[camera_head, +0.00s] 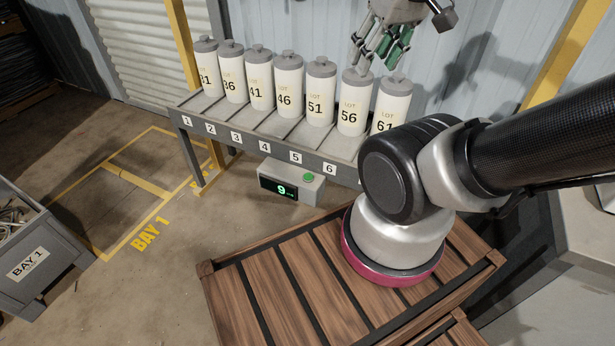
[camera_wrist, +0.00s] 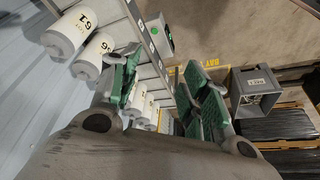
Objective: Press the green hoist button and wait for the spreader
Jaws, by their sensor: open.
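The green button (camera_head: 309,177) sits on top of a small grey control box (camera_head: 317,190) mounted at the front of the rack, below slots 5 and 6. The box has a black display with a green 9 and smaller unreadable text. In the wrist view the green button (camera_wrist: 154,31) shows on its box beyond the fingers. My gripper (camera_head: 376,58) is open and empty, above and behind the LOT 56 canister, well apart from the button. Its green-padded fingers also frame the wrist view (camera_wrist: 160,80). I cannot make out a spreader.
White canisters with grey caps, such as LOT 51 (camera_head: 320,95), stand on the numbered rack (camera_head: 245,128). A grey BAY 1 bin (camera_head: 60,262) stands at left, beside a yellow-marked floor bay (camera_head: 137,181). A slatted wooden platform (camera_head: 290,285) lies in front; my arm crosses the right side.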

